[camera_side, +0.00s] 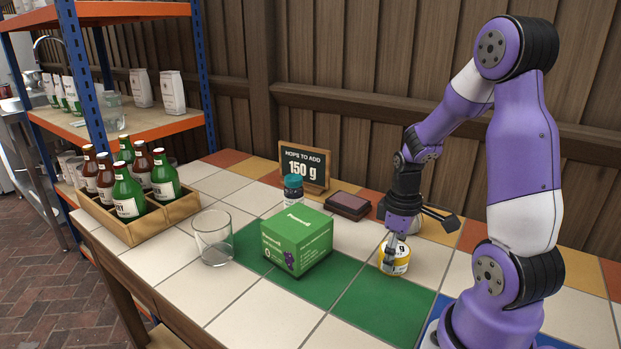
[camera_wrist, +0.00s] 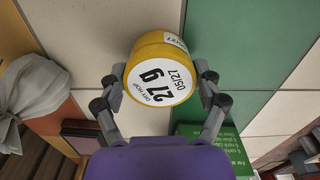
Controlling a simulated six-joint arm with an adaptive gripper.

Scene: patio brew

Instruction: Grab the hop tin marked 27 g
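The hop tin (camera_wrist: 160,84) is yellow with a white lid label reading "27 g" and "05/27" in the wrist view. In the side view the tin (camera_side: 394,266) stands on the tiled table, right of the green box. My gripper (camera_side: 392,247) points down over it. In the wrist view the fingers of my gripper (camera_wrist: 161,72) are apart, one on each side of the tin, with what looks like a thin gap at each side. Contact cannot be made out for certain. The fingers hide part of the tin in the side view.
A green box (camera_side: 297,241) stands left of the tin, with a teal-capped jar (camera_side: 293,187) behind it. A clear glass (camera_side: 212,238), a crate of bottles (camera_side: 128,232), a dark red block (camera_side: 348,204) and a "150 g" sign (camera_side: 304,166) stand farther off. A grey-white bag (camera_wrist: 35,92) shows in the wrist view.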

